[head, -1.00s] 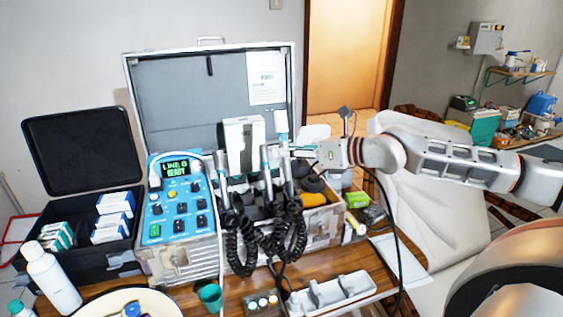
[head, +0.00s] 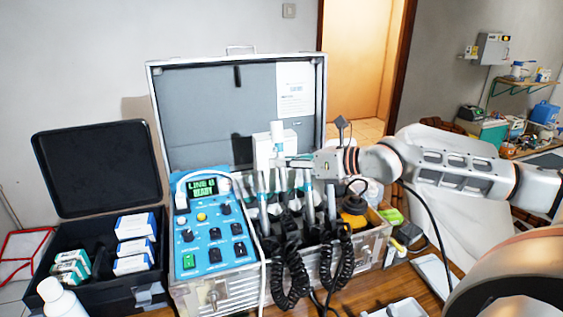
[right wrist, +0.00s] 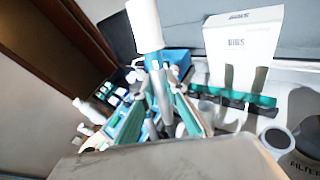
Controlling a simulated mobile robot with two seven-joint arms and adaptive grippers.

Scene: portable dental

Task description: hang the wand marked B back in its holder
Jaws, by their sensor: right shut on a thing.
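My right gripper (head: 284,161) is shut on a wand (head: 278,134) with a white top and a teal band. It holds the wand roughly upright in front of the white box in the open case. The held wand (right wrist: 146,28) also stands between the fingers (right wrist: 165,100) in the right wrist view. Its lower end is hard to tell from the other wands behind my gripper, and no letter B can be read. Other wands (head: 262,190) stand in the case front above black coiled cords. A teal holder strip (right wrist: 250,98) shows in the right wrist view. My left gripper is out of view.
The blue control panel (head: 210,225) reads "LINE B READY". The white box (head: 262,150) stands close behind the held wand. Coiled cords (head: 290,280) hang over the case front. A black case (head: 95,170) with boxes is at the left.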

